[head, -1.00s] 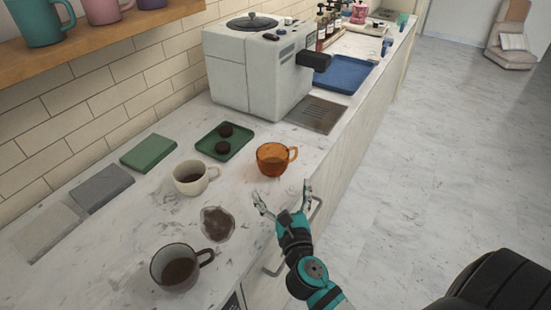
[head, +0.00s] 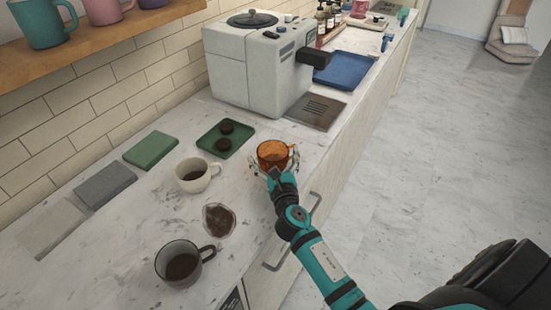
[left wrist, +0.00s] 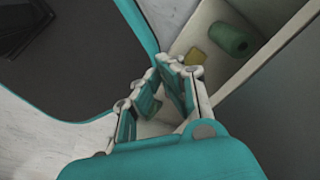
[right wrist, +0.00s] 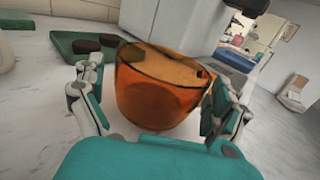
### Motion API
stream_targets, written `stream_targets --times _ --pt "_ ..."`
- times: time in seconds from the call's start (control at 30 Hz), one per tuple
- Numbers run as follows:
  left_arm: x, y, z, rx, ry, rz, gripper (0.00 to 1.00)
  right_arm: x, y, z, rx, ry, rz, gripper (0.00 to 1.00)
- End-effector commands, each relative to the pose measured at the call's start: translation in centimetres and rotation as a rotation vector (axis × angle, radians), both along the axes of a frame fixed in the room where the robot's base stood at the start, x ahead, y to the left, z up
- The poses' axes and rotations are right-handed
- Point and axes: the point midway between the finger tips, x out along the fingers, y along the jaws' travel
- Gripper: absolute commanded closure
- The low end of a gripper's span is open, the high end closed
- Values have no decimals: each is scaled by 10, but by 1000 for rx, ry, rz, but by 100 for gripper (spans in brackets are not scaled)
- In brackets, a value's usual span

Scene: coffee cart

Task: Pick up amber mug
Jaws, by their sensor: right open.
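The amber mug (head: 272,153) is see-through orange and stands upright on the marble counter, in front of the coffee machine. My right gripper (head: 281,172) is at the mug with its fingers spread. In the right wrist view the amber mug (right wrist: 160,90) sits between the two open fingers of the right gripper (right wrist: 155,110), one finger on each side. I cannot tell whether either finger touches it. My left gripper (left wrist: 165,95) shows only in the left wrist view, away from the mug; its fingers are close together, with no object clearly between them.
A cream mug (head: 196,175), a glass pitcher (head: 219,219) and a dark mug (head: 180,263) stand on the counter to the left and nearer. A green tray (head: 240,146) with two dark pucks lies behind the amber mug. The coffee machine (head: 255,75) stands farther back.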

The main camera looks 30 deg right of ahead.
Motion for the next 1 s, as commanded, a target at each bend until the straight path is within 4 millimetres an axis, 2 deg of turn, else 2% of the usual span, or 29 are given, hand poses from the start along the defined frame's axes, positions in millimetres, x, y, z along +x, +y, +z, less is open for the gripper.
stream_targets --times 0.13,0.53,0.83,1.0 --pt "0 0 0 0 0 0 100 0 0 0 0 0 0 3" --pt "0 1 0 1 -1 -1 100 -1 1 0 0 0 0 55" --pt "1 1 1 2 -1 -1 100 0 1 3 -1 -2 1 55" --pt "1 1 9 2 -2 0 100 0 0 17 -3 -2 1 55"
